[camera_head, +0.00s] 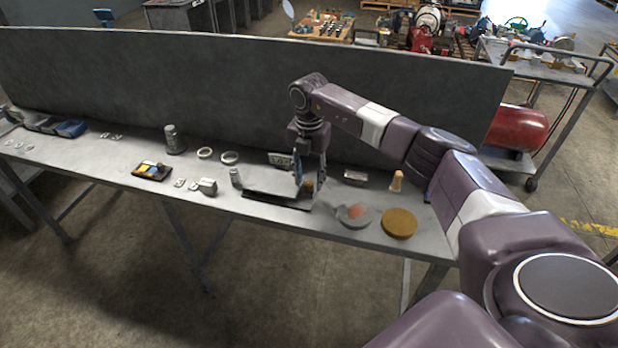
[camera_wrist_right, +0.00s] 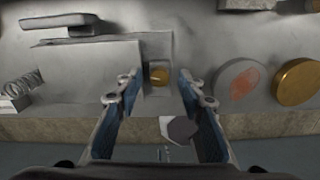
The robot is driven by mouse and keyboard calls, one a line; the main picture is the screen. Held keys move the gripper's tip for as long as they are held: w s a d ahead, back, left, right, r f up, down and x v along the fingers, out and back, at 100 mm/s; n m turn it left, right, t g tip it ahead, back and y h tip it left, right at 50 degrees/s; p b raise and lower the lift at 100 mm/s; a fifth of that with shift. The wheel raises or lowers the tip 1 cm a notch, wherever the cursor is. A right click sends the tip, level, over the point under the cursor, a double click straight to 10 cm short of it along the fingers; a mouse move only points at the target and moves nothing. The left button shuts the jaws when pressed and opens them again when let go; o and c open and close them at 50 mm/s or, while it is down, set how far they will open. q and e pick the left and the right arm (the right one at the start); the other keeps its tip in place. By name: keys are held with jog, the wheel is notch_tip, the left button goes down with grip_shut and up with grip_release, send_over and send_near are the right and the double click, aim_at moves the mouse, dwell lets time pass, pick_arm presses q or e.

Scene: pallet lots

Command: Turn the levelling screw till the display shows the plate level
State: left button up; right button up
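The pale plate (camera_head: 268,180) lies on a dark base on the grey bench and also fills the left of the right wrist view (camera_wrist_right: 85,72). A brass levelling screw (camera_wrist_right: 158,76) sits at the plate's right edge; it shows in the head view (camera_head: 308,187) partly behind a finger. The small display (camera_head: 280,159) stands behind the plate, its digits too small to read surely; its housing shows in the wrist view (camera_wrist_right: 68,25). My right gripper (camera_wrist_right: 158,82) is open, pointing down, one finger either side of the screw, with gaps showing. My left gripper is not in view.
A grey disc with an orange patch (camera_head: 355,214) and a brass disc (camera_head: 399,223) lie right of the plate near the front edge. A wooden peg (camera_head: 396,181) stands behind them. A spring (camera_head: 235,177) is left of the plate. A tall grey panel (camera_head: 200,90) backs the bench.

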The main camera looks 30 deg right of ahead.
jog(key=shift+f, duration=0.3)
grip_shut()
jog(key=shift+n, duration=0.4)
jog(key=n+b, duration=0.1)
jog(key=n, duration=0.1)
jog(key=shift+n, duration=0.4)
jog(key=n+b, duration=0.1)
jog(key=n, duration=0.3)
jog(key=shift+n, duration=0.3)
jog(key=n+b, duration=0.1)
jog(key=n, duration=0.5)
jog(key=n+b, duration=0.1)
jog(key=n, duration=0.5)
jog(key=shift+n, duration=0.3)
